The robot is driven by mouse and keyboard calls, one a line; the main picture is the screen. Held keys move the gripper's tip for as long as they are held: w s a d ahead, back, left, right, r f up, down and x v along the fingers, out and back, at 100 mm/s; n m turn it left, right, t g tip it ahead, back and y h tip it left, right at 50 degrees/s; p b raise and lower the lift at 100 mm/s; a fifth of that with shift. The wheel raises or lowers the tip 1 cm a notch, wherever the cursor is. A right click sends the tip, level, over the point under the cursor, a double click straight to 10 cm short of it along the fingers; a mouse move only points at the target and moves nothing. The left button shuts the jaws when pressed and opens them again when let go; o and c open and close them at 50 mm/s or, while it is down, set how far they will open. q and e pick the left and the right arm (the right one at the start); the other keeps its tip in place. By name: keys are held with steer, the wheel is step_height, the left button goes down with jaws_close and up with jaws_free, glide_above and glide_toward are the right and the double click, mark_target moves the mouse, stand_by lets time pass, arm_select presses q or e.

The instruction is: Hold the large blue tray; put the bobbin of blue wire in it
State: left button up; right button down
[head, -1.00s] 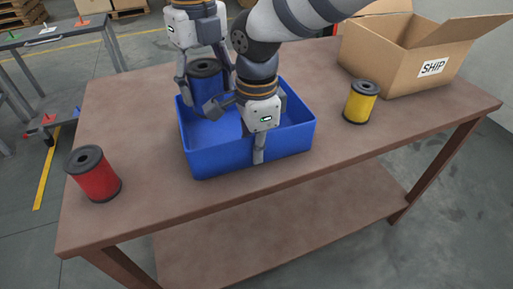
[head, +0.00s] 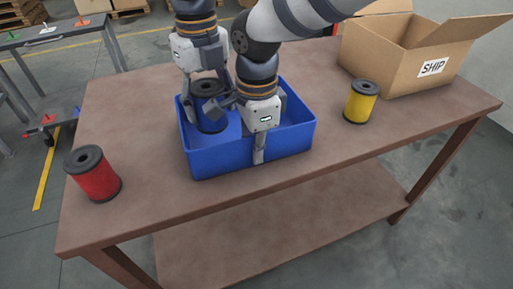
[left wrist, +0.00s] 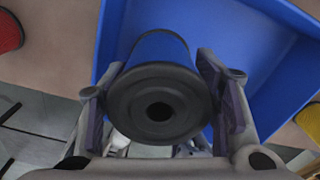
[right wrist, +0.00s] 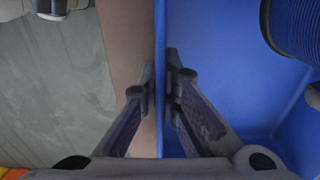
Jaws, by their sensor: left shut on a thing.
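The large blue tray (head: 215,158) stands on the brown table. My right gripper (head: 258,145) is shut on its near wall; in the right wrist view the two fingers (right wrist: 160,78) press on either side of the thin tray wall (right wrist: 159,30). The bobbin of blue wire (head: 209,88), with black flanges, is in my left gripper (head: 208,97), upright or slightly tilted, inside the tray's left part. In the left wrist view the fingers (left wrist: 160,95) grip the blue bobbin (left wrist: 160,50) from both sides. I cannot tell whether its bottom touches the tray floor.
A red bobbin (head: 95,177) stands at the table's left end. A yellow bobbin (head: 360,102) stands right of the tray, before an open cardboard box (head: 400,60) marked SHIP. The table top (head: 140,110) is otherwise clear.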

arm_select(q)
glide_above(215, 142)
steer(key=shift+f, duration=2.5)
steer(key=o, duration=1.5)
steer(key=shift+o, duration=0.2)
arm_select(e)
steer(key=c, duration=1.7)
jaws_free()
arm_select(q)
step_height(215, 142, up, 12)
